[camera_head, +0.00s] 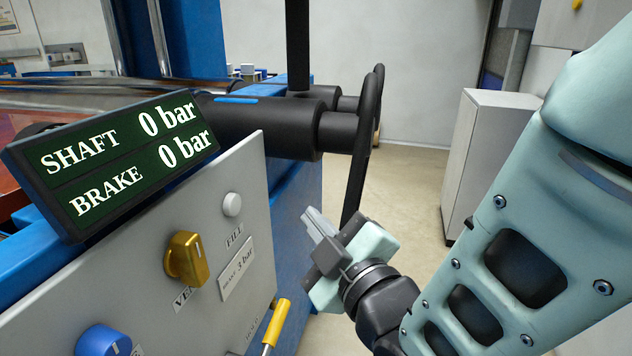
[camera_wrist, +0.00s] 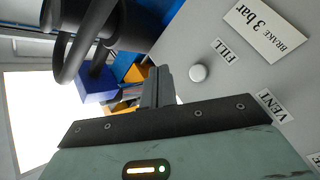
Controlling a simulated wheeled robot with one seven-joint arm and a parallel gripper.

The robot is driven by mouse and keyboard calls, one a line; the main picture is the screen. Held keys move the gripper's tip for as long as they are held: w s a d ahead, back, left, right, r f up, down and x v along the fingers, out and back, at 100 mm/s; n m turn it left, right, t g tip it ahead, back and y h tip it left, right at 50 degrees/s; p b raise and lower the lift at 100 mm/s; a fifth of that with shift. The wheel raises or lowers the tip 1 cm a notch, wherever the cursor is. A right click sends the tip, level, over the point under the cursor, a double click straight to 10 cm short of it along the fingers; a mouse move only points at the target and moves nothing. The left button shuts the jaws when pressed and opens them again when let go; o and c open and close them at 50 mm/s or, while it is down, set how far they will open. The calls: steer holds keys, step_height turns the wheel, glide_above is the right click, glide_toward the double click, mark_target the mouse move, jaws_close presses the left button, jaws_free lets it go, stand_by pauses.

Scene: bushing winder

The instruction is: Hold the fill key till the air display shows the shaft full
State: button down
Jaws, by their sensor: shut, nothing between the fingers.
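The fill key is a round white button (camera_head: 232,204) above the FILL label on the grey panel (camera_head: 130,260). It also shows in the wrist view (camera_wrist: 198,73), just right of my fingertips. The air display (camera_head: 115,160) is a dark green screen that reads SHAFT 0 bar and BRAKE 0 bar. The black shaft (camera_head: 260,127) lies behind the panel. My gripper (camera_head: 315,222) is shut and empty, to the right of the panel and apart from the key. Its closed fingers (camera_wrist: 157,85) show in the wrist view.
A yellow knob (camera_head: 186,258) by the VENT label, a blue knob (camera_head: 103,341) and a yellow lever (camera_head: 275,325) are on or by the panel. A black handwheel (camera_head: 362,145) stands close behind my gripper. A grey cabinet (camera_head: 490,150) is at the right.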

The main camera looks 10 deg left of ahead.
steer(key=p, duration=0.1)
glide_toward(240, 199)
steer(key=shift+w+d+x, duration=0.15)
steer(key=shift+x, duration=0.75)
steer(key=shift+w+d+x, duration=0.1)
steer(key=shift+d+x, duration=0.1)
steer(key=shift+x, duration=0.65)
steer(key=shift+w+d+x, duration=0.15)
steer(key=shift+x, duration=0.75)
steer(key=shift+a, duration=0.1)
steer(key=shift+a, duration=0.3)
steer(key=shift+a, duration=0.45)
stand_by(4.0)
